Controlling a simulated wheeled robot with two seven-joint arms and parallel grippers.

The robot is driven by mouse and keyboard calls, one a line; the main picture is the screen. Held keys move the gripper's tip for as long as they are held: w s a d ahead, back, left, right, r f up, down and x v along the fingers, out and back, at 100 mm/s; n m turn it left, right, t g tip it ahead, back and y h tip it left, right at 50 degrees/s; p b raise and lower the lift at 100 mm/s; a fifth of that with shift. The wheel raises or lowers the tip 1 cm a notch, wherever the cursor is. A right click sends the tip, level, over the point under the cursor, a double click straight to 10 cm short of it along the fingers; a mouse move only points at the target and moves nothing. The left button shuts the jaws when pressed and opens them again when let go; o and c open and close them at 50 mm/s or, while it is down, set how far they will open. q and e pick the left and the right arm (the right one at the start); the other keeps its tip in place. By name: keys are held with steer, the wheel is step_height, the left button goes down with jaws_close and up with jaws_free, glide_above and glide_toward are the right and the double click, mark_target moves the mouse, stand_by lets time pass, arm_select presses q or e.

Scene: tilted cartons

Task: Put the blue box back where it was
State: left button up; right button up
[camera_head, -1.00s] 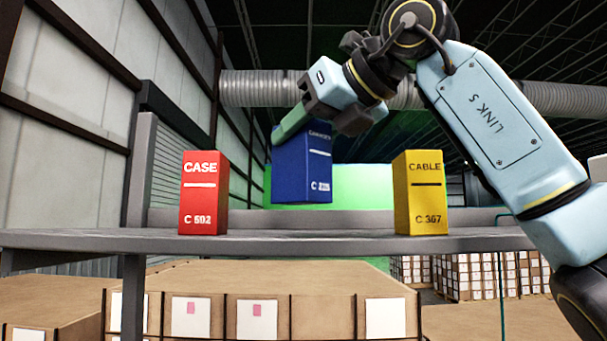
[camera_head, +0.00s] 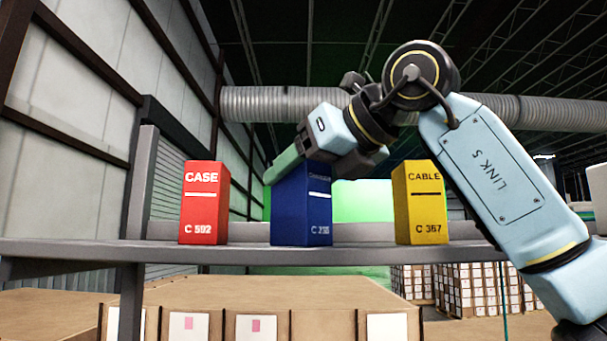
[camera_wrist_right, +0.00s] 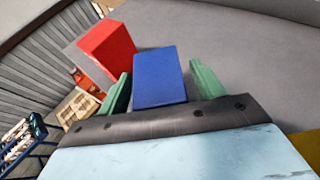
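The blue box (camera_head: 300,215) stands upright on the grey shelf (camera_head: 340,255), between the red box (camera_head: 203,205) and the yellow box (camera_head: 420,205). My right gripper (camera_head: 290,172) is at the top of the blue box. In the right wrist view, its green fingers (camera_wrist_right: 162,85) are on either side of the blue box (camera_wrist_right: 160,76), with narrow gaps beside it, so it looks open around the box. My left gripper is not in view.
The red box also shows in the right wrist view (camera_wrist_right: 108,45), close to the left finger. Bare shelf lies between the blue and yellow boxes. Brown cartons (camera_head: 250,295) stand below the shelf.

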steer(key=shift+r, duration=0.2)
steer(key=b+v, duration=0.1)
steer(key=v, duration=1.1)
steer(key=shift+f, duration=0.1)
stand_by(0.9)
